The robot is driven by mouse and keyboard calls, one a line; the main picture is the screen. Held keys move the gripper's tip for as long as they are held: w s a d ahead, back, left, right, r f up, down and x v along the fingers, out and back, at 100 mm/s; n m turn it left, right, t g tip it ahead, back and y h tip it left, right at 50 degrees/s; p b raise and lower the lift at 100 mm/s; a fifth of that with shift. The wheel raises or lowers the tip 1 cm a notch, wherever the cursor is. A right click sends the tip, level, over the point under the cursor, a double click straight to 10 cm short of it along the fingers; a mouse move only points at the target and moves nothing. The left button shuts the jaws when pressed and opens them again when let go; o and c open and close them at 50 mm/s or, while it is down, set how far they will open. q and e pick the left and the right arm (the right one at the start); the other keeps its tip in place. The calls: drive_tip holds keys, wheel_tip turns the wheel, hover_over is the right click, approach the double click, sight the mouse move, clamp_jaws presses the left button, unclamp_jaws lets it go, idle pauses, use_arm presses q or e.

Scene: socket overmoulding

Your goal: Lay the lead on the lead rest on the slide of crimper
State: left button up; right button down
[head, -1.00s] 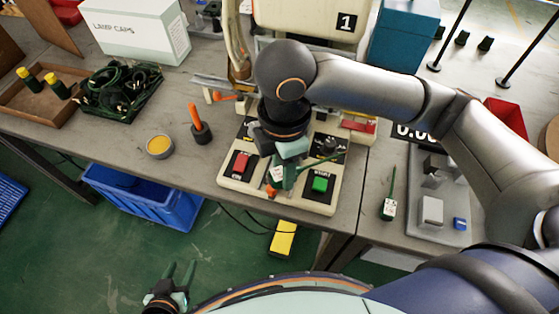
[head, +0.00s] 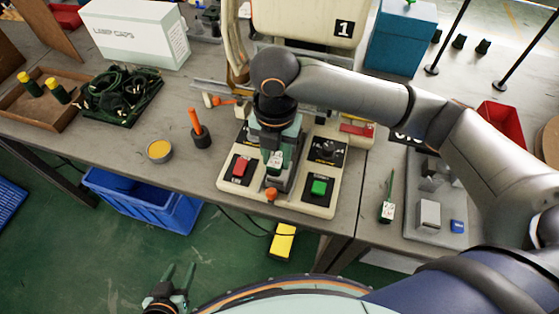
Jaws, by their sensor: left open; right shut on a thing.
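My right gripper (head: 277,168) hangs over the front panel of the crimper (head: 310,200), the cream machine marked "1". It is shut on the lead, of which I make out a small white tag (head: 275,157) between the fingers. The rest of the lead is hidden or merges with the dark gripper. The slide and its lead rest are mostly hidden by my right arm and hand; I cannot tell whether the lead touches them. My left gripper (head: 178,276) is open and empty, low at the bottom left above the floor, far from the crimper.
The panel has a red button (head: 240,167) and a green button (head: 318,187). An orange-handled tool (head: 197,130) and a yellow-filled tin (head: 159,151) stand left of it. A tagged dark green piece (head: 387,208) lies to the right beside a grey tray (head: 410,225).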

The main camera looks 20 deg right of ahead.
drive_tip(key=w+f, duration=0.1)
drive_tip(key=w+d+f, duration=0.1)
drive_tip(key=w+f, duration=0.1)
drive_tip(key=f, duration=0.1)
drive_tip(key=shift+d, duration=0.3)
drive_tip(key=shift+f, duration=1.65)
drive_tip(key=shift+f, duration=0.15)
drive_tip(key=c, duration=0.5)
unclamp_jaws()
drive_tip(key=shift+c, duration=0.2)
wheel_tip(320, 180, up, 12)
